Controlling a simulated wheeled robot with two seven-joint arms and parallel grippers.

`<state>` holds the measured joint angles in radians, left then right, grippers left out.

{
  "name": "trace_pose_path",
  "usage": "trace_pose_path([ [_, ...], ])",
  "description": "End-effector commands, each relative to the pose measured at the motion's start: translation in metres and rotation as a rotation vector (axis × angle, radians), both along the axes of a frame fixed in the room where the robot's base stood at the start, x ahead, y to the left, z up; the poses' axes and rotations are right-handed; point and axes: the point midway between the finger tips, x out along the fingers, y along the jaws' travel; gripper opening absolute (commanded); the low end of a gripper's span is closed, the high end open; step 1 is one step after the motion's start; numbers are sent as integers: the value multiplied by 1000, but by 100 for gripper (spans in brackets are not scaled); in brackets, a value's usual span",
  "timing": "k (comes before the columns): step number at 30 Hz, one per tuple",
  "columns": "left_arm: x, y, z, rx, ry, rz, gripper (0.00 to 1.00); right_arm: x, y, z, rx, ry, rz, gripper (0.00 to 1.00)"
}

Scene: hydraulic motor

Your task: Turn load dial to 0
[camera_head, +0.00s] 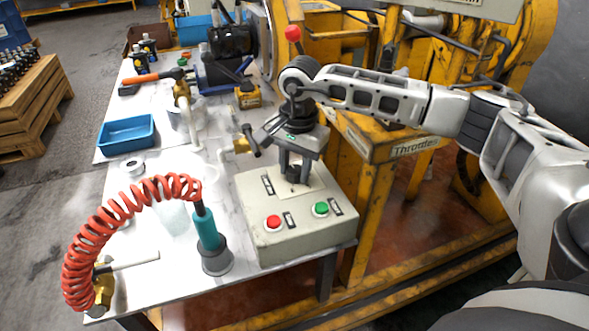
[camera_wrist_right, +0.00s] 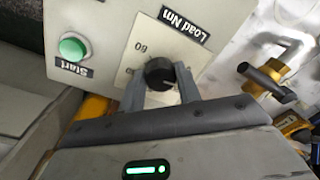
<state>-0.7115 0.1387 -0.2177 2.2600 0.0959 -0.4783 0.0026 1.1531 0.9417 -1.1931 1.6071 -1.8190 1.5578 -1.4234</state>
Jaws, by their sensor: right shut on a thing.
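The load dial is a black round knob (camera_wrist_right: 160,74) on a pale plate of the grey control box (camera_head: 258,227). In the right wrist view a "Load Nm" label and the number 60 show beside it. My right gripper (camera_head: 294,170) reaches down over the box from the upper right. In the right wrist view its two grey fingers (camera_wrist_right: 160,88) stand on either side of the knob and are shut on it. The dial's pointer and its 0 mark cannot be made out. My left gripper is in neither view.
The box also bears a red button (camera_head: 273,222) and a green Start button (camera_head: 321,208). A red coiled hose (camera_head: 112,215) with a teal handle (camera_head: 206,230) stands left of the box. A blue tray (camera_head: 126,136) and a brass valve (camera_head: 241,146) are farther back. Yellow machinery (camera_head: 375,150) borders the right.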

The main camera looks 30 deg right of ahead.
Motion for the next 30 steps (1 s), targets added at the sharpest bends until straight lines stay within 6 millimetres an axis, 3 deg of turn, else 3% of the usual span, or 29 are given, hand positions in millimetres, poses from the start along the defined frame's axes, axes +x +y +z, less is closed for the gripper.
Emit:
trace_pose_path([
  [15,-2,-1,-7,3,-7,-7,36,1,-1,2,2,-6,352,11],
  [30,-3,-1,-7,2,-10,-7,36,1,-1,2,2,-6,429,11],
])
